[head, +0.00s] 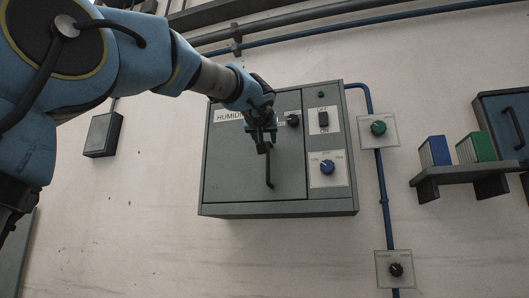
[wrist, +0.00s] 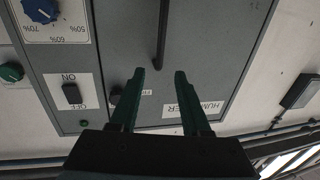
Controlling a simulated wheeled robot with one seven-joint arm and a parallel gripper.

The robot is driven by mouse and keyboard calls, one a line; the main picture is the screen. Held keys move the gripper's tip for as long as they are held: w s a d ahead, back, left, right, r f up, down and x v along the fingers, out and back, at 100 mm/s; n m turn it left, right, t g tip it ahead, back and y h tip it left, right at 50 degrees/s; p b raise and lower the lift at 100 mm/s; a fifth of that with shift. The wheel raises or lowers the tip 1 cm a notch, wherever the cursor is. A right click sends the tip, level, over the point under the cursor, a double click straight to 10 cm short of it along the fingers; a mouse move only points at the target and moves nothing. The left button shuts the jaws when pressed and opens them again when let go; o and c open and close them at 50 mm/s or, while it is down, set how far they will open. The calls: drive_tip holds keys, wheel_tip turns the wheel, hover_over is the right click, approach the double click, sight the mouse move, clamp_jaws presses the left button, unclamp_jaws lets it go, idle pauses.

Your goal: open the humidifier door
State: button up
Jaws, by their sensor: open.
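The humidifier is a grey wall box with a flat door (head: 235,180) on its left part, which looks shut. My gripper (head: 264,146) is in front of the door at the handle's upper end. In the wrist view, which is upside down, the two green fingers of my gripper (wrist: 157,72) are apart and empty. The handle (wrist: 163,32) points down between the fingertips there, with its end about level with them. I cannot tell the depth between them. My gripper hides part of the HUMIDIFIER label (head: 229,116).
A blue pipe (head: 381,190) runs down the wall beside the box. A shelf (head: 465,172) holds blue and green items. Wall below the box is clear.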

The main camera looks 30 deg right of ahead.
drive_tip(key=shift+p+x, duration=2.85)
drive_tip(key=shift+x, duration=2.5)
clamp_jaws()
